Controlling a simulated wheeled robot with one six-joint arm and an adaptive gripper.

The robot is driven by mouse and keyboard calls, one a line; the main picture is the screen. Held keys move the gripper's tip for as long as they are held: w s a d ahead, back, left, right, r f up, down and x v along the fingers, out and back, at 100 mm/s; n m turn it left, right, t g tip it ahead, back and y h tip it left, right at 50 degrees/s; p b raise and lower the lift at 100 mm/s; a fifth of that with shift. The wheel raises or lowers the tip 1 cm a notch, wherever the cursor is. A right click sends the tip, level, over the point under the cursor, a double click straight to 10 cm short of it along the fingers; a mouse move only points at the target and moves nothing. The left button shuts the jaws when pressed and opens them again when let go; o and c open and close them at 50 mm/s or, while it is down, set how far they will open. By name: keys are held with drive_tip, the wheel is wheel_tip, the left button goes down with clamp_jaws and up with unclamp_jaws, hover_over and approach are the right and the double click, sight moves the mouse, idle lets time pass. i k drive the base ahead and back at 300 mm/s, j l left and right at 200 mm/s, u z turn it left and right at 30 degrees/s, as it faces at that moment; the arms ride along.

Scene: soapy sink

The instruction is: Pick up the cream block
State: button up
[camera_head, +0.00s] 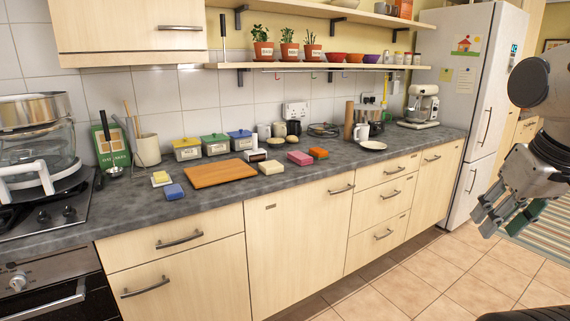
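A cream block (271,168) lies flat on the grey countertop (330,178), just right of a wooden cutting board (219,173) and near the counter's front edge. A pink block (300,158) and an orange block (318,153) lie to its right. A smaller pale yellow and white piece (161,178) lies left of the board, behind a blue block (174,191). My gripper (497,217) hangs at the far right, over the floor and well away from the counter. Its fingers look spread, with nothing seen between them.
Yellow, green and blue tubs (214,145) stand behind the board. A white plate (373,146) lies right of the orange block. A shelf (320,66) with potted plants runs above. The stove (45,205) is at left, the fridge (470,100) at right. Tiled floor in front looks clear.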

sight(273, 166)
drive_tip(key=i+l+u, duration=0.25)
drive_tip(key=i, duration=0.25)
drive_tip(key=i+l+u, duration=0.2)
drive_tip(key=i+l, duration=0.25)
drive_tip(key=i+l+u, duration=0.5)
drive_tip(key=l+u, duration=0.35)
drive_tip(key=l, duration=0.15)
drive_tip(key=i+l+u, duration=0.1)
drive_tip(key=l+u, duration=0.3)
drive_tip(key=l, duration=0.2)
drive_tip(key=l+u, duration=0.45)
drive_tip(key=l, duration=0.15)
drive_tip(key=l+u, duration=0.4)
drive_tip(key=l, duration=0.25)
drive_tip(key=k, duration=0.05)
